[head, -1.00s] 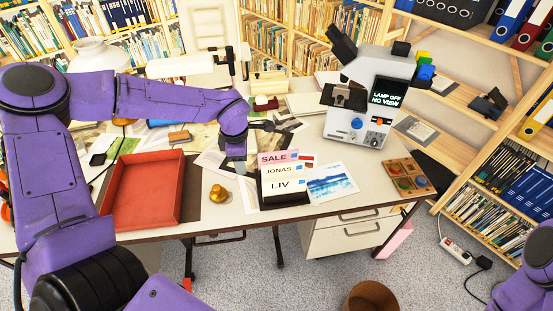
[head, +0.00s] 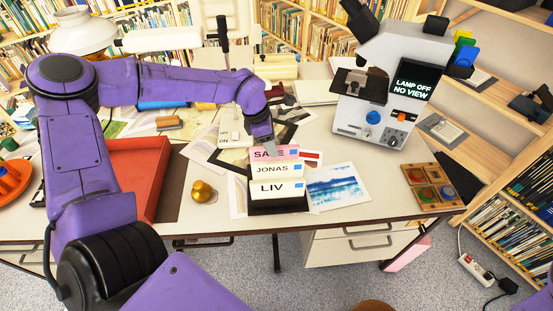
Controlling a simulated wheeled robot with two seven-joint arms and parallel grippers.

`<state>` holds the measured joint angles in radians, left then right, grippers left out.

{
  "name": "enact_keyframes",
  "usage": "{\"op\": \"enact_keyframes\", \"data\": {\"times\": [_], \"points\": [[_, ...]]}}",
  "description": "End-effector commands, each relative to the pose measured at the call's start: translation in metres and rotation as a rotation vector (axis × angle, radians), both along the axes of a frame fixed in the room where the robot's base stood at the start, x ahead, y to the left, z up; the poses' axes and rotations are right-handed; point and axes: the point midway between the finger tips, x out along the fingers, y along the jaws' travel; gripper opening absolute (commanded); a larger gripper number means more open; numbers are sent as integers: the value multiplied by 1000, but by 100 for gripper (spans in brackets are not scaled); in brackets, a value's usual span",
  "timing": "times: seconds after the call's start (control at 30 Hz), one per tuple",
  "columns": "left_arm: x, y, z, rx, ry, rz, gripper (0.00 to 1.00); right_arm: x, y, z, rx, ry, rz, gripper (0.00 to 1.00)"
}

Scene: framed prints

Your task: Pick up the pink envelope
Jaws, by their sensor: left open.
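The pink envelope (head: 287,153), with a partly covered "SALE" label, stands upright at the back of a small dark holder (head: 279,207) on the desk. In front of it stand white envelopes marked JONAS (head: 285,170) and LIV (head: 270,189), which hide its lower part. My left gripper (head: 265,143) is open and points down at the pink envelope's top edge, overlapping part of its label in the picture. I cannot tell whether the fingers touch or straddle it. My right gripper is out of view.
A red tray (head: 135,165) and a brass knob-like object (head: 202,191) lie to the left. A blue print (head: 338,186) lies right of the holder, with a microscope-like device (head: 378,110) behind. A wooden button tray (head: 428,186) sits at the desk's right end.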

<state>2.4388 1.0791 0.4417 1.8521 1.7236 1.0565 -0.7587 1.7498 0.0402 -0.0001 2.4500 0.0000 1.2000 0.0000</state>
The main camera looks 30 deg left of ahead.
Motion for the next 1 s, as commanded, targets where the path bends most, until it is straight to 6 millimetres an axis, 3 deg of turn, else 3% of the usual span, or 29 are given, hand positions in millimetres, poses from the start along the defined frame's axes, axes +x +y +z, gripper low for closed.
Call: {"op": "enact_keyframes", "data": {"times": [0.3,0.57,0.6,0.73,1.0], "points": [[11,-9,-48,2,4,-3,47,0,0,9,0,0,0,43],[13,-12,-54,0,0,-2,47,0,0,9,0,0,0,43],[13,-12,-54,0,0,-2,44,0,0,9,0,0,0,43],[14,-12,-54,0,0,-3,1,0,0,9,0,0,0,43],[14,-12,-54,0,0,-4,0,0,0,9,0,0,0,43]]}}
